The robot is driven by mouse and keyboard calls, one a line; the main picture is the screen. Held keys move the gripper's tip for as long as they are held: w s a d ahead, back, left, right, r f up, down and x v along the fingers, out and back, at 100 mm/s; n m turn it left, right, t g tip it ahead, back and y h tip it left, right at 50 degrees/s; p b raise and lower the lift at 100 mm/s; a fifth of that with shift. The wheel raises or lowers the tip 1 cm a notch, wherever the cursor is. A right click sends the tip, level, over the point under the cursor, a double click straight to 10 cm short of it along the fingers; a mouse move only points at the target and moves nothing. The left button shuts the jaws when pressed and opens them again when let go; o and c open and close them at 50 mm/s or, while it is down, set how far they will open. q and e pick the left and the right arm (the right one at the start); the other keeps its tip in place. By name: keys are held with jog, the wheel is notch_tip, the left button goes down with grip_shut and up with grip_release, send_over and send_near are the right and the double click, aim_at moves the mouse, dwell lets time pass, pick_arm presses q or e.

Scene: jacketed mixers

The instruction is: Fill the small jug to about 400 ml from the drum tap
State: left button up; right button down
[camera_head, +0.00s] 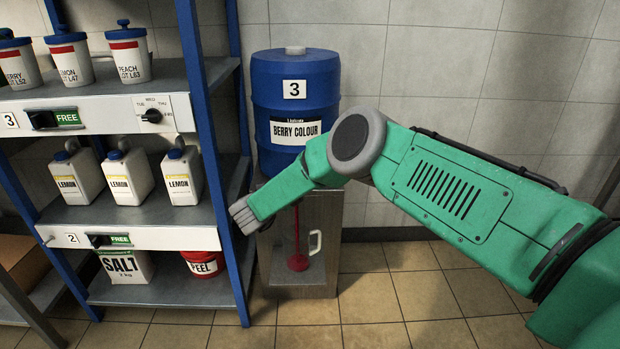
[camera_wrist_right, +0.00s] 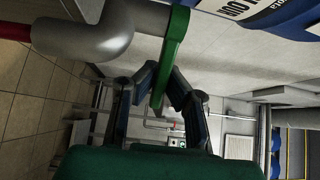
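My right arm hides the tap in the head view. In the right wrist view the grey tap (camera_wrist_right: 95,38) has red at its spout. My right gripper (camera_wrist_right: 163,78) is closed around its green lever (camera_wrist_right: 177,45). My left gripper is out of view.
A blue-framed shelf (camera_head: 215,130) stands close on the left, holding white containers (camera_head: 128,178), a SALT bag (camera_head: 125,267) and a red PEEL bucket (camera_head: 203,264). A tiled wall is behind. The tiled floor (camera_head: 400,290) to the right of the stand is clear.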

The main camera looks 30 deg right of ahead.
jog(key=shift+s+f, duration=0.15)
jog(key=shift+f, duration=0.25)
jog(key=c, duration=1.6)
grip_release()
jog(key=shift+r, duration=0.1)
jog(key=shift+r, duration=0.1)
jog(key=v, duration=1.2)
